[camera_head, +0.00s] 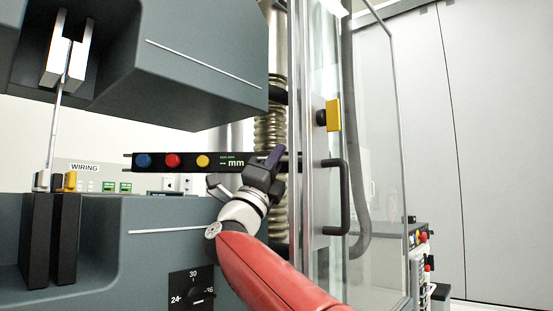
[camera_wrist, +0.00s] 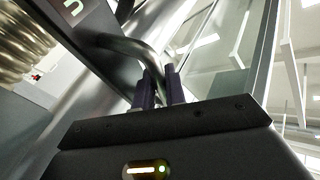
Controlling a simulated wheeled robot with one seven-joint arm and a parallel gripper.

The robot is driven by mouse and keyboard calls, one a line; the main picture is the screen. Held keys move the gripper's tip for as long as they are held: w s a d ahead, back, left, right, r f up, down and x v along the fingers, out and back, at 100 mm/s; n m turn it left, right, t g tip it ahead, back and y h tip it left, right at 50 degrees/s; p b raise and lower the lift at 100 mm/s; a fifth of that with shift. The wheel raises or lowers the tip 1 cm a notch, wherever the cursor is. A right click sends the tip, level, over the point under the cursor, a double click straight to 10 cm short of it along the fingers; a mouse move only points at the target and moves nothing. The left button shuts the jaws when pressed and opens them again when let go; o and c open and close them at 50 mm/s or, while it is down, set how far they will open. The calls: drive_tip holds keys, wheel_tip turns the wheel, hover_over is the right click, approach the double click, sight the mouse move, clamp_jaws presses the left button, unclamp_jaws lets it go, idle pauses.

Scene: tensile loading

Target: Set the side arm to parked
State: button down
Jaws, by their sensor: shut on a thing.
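The side arm (camera_head: 218,161) is a black horizontal bar with blue, red and yellow buttons and a green "mm" readout. It reaches left from the machine's column, across the gap between the upper and lower grey blocks. My gripper (camera_head: 272,157) is at the bar's right end, in front of it. In the wrist view, the dark fingers of my gripper (camera_wrist: 160,82) are shut on a bent metal handle (camera_wrist: 132,44). The side arm's dark panel with part of a green letter (camera_wrist: 88,32) is just behind. My gripper hides part of the side arm's right end.
A clear guard door (camera_head: 375,150) with a black handle (camera_head: 343,197) stands just right of my arm. A ribbed column cover (camera_head: 270,130) is behind. At left, a thin specimen (camera_head: 55,125) stands between upper grips (camera_head: 67,58) and dark lower grips (camera_head: 50,240). A dial (camera_head: 192,290) is below.

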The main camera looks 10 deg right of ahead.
drive_tip(key=c, duration=1.5)
unclamp_jaws()
drive_tip(key=shift+o, duration=0.2)
drive_tip(key=shift+s+a+f+b, duration=0.1)
drive_tip(key=shift+a+f+b, duration=0.1)
drive_tip(key=shift+f+b, duration=0.15)
drive_tip(key=s+a+b, duration=0.1)
drive_tip(key=s+a, duration=0.4)
drive_tip(key=a, duration=0.1)
drive_tip(key=shift+s+a+f+b, duration=0.15)
drive_tip(key=shift+s+a+b, duration=0.15)
drive_tip(key=shift+s+b, duration=0.1)
drive_tip(key=shift+o, duration=0.4)
drive_tip(key=shift+s+a, duration=0.2)
drive_tip(key=shift+a, duration=0.05)
drive_tip(key=a, duration=0.2)
drive_tip(key=shift+s+a, duration=0.4)
drive_tip(key=shift+c, duration=0.4)
drive_tip(key=shift+s+a, duration=0.2)
drive_tip(key=shift+s, duration=0.25)
